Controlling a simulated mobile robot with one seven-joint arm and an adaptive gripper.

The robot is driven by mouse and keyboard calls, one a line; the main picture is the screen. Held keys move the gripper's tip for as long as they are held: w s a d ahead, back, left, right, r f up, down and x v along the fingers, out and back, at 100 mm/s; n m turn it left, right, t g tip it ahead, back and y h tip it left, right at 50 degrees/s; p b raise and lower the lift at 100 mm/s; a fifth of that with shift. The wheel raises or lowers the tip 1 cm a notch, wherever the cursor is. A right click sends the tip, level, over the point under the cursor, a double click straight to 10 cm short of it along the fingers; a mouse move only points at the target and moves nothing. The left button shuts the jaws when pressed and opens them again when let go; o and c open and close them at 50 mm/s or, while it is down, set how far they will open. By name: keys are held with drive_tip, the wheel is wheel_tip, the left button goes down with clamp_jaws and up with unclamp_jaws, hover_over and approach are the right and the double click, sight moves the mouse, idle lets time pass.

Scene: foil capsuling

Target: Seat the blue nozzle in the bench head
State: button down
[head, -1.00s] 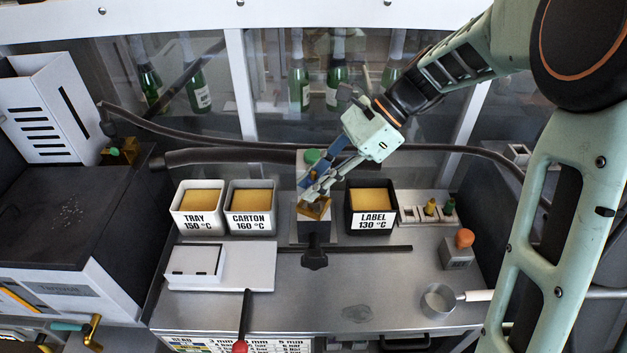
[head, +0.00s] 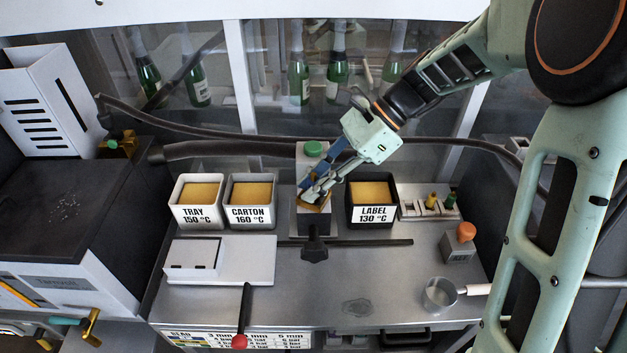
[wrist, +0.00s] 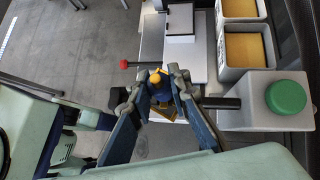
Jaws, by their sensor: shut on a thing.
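In the wrist view, my gripper (wrist: 160,84) is shut on a small piece with a brass-yellow end, which I take to be the blue nozzle (wrist: 160,93). The brass part of the bench head (wrist: 163,111) shows just beneath it. The fingers hide most of the nozzle in the head view. I cannot tell whether it touches the head or is inside it.
A rack (head: 428,204) with yellow and green nozzles stands at the right. The LABEL bin (head: 371,215) is close to the head's right, the CARTON bin (head: 251,218) to its left. A black bar (head: 372,243) runs in front. The bench front (head: 345,285) is mostly clear.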

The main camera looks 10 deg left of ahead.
drive_tip(key=shift+f, duration=0.15)
drive_tip(key=c, duration=1.7)
unclamp_jaws()
drive_tip(key=shift+c, duration=0.2)
drive_tip(key=v, duration=1.2)
